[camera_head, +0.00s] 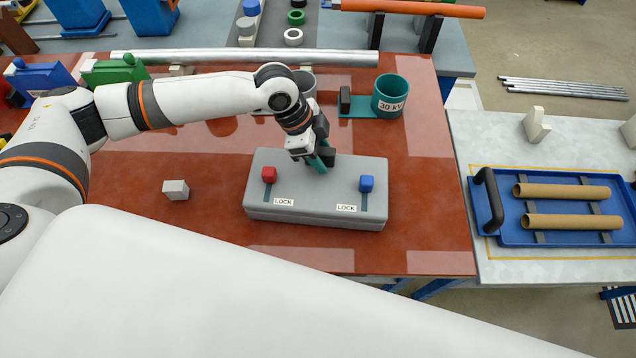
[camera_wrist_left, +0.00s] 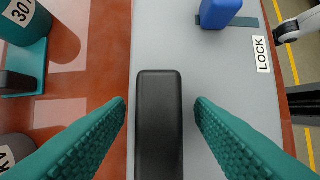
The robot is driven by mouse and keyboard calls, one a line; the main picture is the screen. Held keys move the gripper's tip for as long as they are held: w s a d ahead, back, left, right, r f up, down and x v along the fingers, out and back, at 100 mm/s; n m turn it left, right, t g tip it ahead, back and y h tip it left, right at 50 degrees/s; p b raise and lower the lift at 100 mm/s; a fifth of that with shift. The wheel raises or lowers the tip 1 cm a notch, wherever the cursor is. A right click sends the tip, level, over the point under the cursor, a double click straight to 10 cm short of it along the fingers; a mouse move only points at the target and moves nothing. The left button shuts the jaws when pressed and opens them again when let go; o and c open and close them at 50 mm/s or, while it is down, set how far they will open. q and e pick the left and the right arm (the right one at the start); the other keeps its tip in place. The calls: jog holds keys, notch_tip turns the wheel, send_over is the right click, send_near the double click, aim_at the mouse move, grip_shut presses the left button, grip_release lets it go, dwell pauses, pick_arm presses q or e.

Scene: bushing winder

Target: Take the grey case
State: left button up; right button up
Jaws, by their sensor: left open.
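The grey case (camera_head: 315,210) lies flat on the red-brown table (camera_head: 420,220). Its top has a red latch (camera_head: 269,174) and a blue latch (camera_head: 366,183), each beside a LOCK label. My left gripper (camera_head: 322,162) is over the case's back edge, pointing down. In the left wrist view, the black handle (camera_wrist_left: 159,125) runs between the two open teal fingers, with a gap on each side. The grey case top (camera_wrist_left: 210,75) and the blue latch (camera_wrist_left: 220,12) also show there. The gripper hides part of the back edge in the head view. My right gripper is not in view.
A teal 30 kV cup (camera_head: 391,97) stands behind the case. A small light block (camera_head: 176,190) lies to its left. A long metal tube (camera_head: 245,57) lies along the table's back. A blue tray (camera_head: 545,246) with brown tubes sits on the grey table at right.

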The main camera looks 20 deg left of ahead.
pick_arm(q)
grip_shut()
dwell(0.5)
